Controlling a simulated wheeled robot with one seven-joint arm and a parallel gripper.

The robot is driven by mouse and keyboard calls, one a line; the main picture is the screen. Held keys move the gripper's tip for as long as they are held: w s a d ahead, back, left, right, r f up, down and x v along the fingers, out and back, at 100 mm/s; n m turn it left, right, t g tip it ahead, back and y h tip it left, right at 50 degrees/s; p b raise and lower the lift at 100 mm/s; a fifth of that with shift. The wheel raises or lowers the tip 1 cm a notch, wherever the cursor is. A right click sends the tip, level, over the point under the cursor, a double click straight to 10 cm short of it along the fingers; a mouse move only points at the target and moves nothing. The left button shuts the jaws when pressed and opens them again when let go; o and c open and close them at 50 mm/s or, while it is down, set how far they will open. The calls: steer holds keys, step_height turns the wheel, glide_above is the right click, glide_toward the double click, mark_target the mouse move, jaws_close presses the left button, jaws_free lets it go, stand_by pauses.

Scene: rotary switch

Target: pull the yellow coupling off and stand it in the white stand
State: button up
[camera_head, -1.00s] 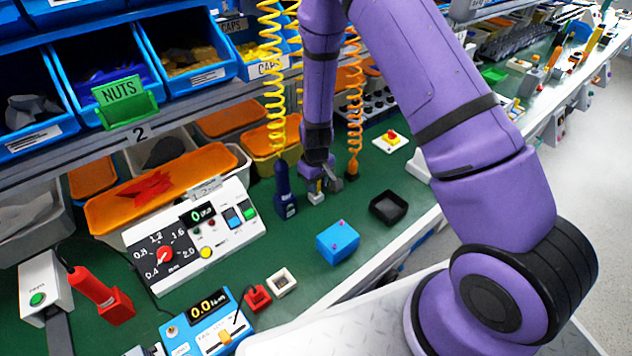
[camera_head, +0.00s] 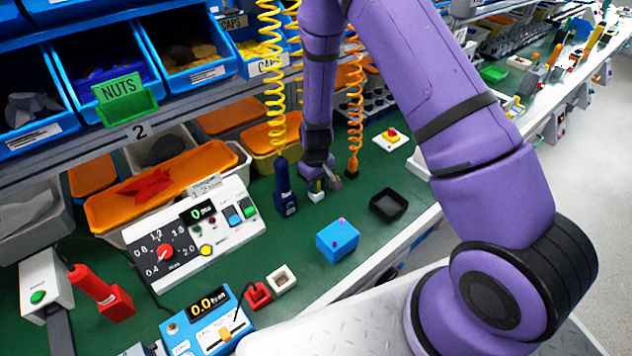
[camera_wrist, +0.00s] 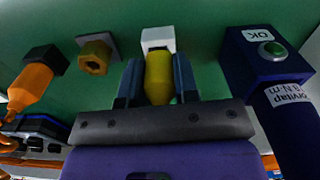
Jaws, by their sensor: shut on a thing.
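The yellow coupling (camera_wrist: 158,78) sits between the two fingers of my gripper (camera_wrist: 157,82) in the wrist view, and they are shut on it. The white stand (camera_wrist: 157,39) lies straight beyond the coupling's far end; I cannot tell whether the coupling is in it or just above it. In the head view my gripper (camera_head: 317,184) points down right over the white stand (camera_head: 316,196), and the coupling is mostly hidden. A brass hexagonal fitting (camera_wrist: 95,57) on a grey plate stands left of the coupling, apart from it.
A dark blue unit with a green button (camera_wrist: 265,55) stands close right of my gripper in the wrist view. An orange coil hose (camera_head: 354,105) with a black base is close on the other side. A black tray (camera_head: 388,206) and a blue block (camera_head: 338,241) lie nearer the table edge.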

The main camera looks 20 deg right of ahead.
steer(key=shift+f, duration=0.3)
stand_by(0.5)
steer(key=o, duration=1)
step_height(320, 180, up, 11)
steer(key=shift+f, duration=0.1)
